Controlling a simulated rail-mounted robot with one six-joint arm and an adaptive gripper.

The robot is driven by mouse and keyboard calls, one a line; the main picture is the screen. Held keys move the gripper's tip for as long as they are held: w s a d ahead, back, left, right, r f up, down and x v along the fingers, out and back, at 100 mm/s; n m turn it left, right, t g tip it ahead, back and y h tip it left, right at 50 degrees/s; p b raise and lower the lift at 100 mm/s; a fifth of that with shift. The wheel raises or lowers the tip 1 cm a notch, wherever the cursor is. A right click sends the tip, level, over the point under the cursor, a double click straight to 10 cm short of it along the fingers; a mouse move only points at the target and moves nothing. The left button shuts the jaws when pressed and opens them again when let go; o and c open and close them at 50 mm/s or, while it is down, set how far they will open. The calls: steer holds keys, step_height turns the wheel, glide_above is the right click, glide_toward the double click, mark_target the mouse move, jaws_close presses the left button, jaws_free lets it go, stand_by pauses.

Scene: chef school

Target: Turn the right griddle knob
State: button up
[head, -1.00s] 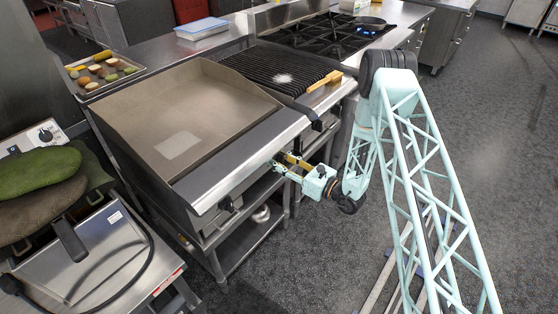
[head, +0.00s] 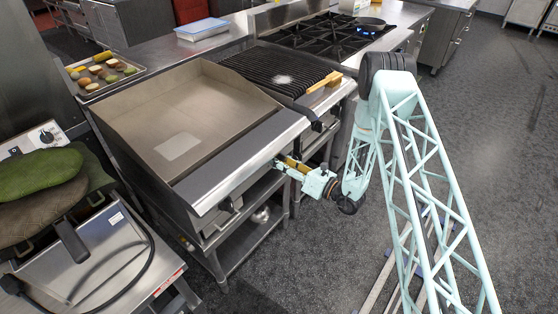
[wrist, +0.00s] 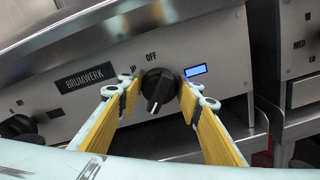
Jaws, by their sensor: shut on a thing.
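The griddle (head: 185,105) has a flat steel plate and a front panel facing my arm. Its right knob (wrist: 159,87) is black and sits between my two yellow-padded fingers in the wrist view, below the OFF label. The knob's white mark points down and slightly left in that view. My gripper (wrist: 160,92) is shut on the right knob, one fingertip at each side. In the head view my gripper (head: 283,163) is at the right end of the griddle's front, and the right knob is hidden there. The left knob (wrist: 18,126) is apart from my fingers.
A blue-white display (wrist: 196,70) is just right of the knob. A wooden-handled brush (head: 324,82) lies at the grill's front. Open floor lies to the right.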

steer(key=m+p, duration=0.1)
steer(key=m, duration=0.5)
steer(key=shift+f+m, duration=0.1)
steer(key=shift+m, duration=0.2)
steer(key=m+p, duration=0.1)
steer(key=m, duration=0.2)
steer(key=shift+m, duration=0.4)
steer(key=m, duration=0.3)
steer(key=shift+f+m, duration=0.1)
steer(key=shift+m, duration=0.2)
steer(key=m+p, duration=0.1)
steer(key=m, duration=0.5)
steer(key=shift+f+m, duration=0.15)
steer(key=shift+m, duration=0.15)
steer(key=m, duration=0.3)
steer(key=shift+m+p, duration=0.4)
steer(key=shift+m, duration=1.6)
steer(key=o, duration=0.6)
steer(key=shift+c, duration=0.2)
